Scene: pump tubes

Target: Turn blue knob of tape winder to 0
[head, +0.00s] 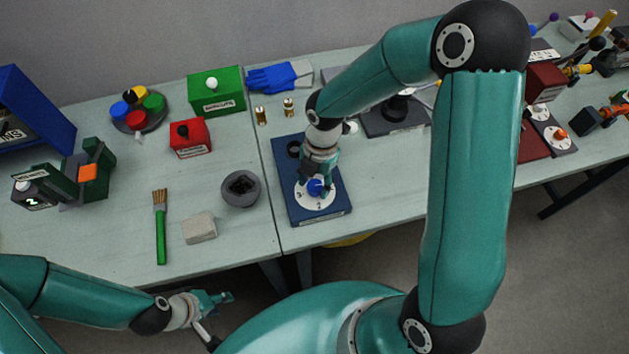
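The blue knob (315,187) sits on a white numbered dial (304,195) at the front of the dark blue tape winder (321,218). My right gripper (318,180) points down at the knob, with its fingers at or around it. The fingers are small and partly hidden, so I cannot tell whether they are closed on the knob. The knob's pointer and the 0 mark cannot be read clearly. My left gripper (220,298) is empty, in front of the table's edge at lower left, with its fingers apart.
Left of the winder lie a grey round holder (241,189), a beige block (199,228) and a green-handled brush (160,228). Behind are a red box (190,140), a green box (216,98) and a blue glove (272,78). A dark plate (385,125) stands behind right.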

